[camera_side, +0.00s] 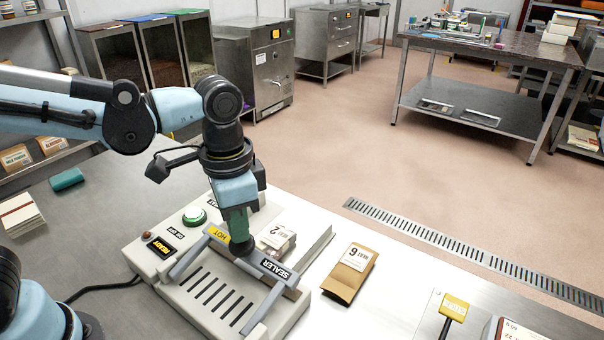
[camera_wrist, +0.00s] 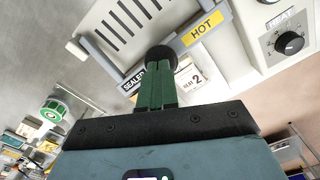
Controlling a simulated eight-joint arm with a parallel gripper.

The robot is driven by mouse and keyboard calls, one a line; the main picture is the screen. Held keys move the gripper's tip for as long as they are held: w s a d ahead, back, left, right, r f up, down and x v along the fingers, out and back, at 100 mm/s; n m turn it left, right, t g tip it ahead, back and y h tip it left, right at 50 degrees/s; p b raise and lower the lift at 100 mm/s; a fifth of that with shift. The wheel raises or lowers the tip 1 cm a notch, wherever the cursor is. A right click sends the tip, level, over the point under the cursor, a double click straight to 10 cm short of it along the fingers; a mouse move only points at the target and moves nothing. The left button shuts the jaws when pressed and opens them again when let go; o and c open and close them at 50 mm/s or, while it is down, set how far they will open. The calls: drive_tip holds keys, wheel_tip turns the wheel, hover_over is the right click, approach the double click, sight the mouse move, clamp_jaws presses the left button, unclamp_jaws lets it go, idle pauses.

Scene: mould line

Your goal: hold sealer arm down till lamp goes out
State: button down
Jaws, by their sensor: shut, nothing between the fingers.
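The sealer (camera_side: 215,308) is a pale box on the bench with a slotted top. Its grey sealer arm (camera_side: 215,236), marked HOT and SEALER, spans the top on two side bars; I cannot tell whether it is fully down. My gripper (camera_side: 240,240) is shut and points down, its green fingertips at the black knob (camera_wrist: 160,57) in the arm's middle. I cannot tell if they press it. A pouch marked 2 (camera_side: 277,237) lies by the sealer arm. A small reddish lamp (camera_side: 147,235) sits beside an orange READY sign (camera_side: 161,247); whether it is lit is unclear.
A green button (camera_side: 194,216) is on the sealer's left part, and a HEAT dial (camera_wrist: 290,43) shows in the wrist view. A brown pouch marked 6 (camera_side: 349,272) lies right of the sealer. A yellow-topped tool (camera_side: 454,307) is farther right.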

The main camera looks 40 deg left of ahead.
drive_tip(key=shift+s+f, duration=0.1)
drive_tip(key=shift+f, duration=1.35)
idle(1.0)
idle(0.5)
wheel_tip(320, 180, up, 10)
idle(1.6)
drive_tip(key=shift+a, duration=0.1)
drive_tip(key=a+f+n+t, duration=0.6)
drive_tip(key=a+t, duration=0.1)
drive_tip(key=a, duration=0.4)
drive_tip(key=shift+a, duration=0.4)
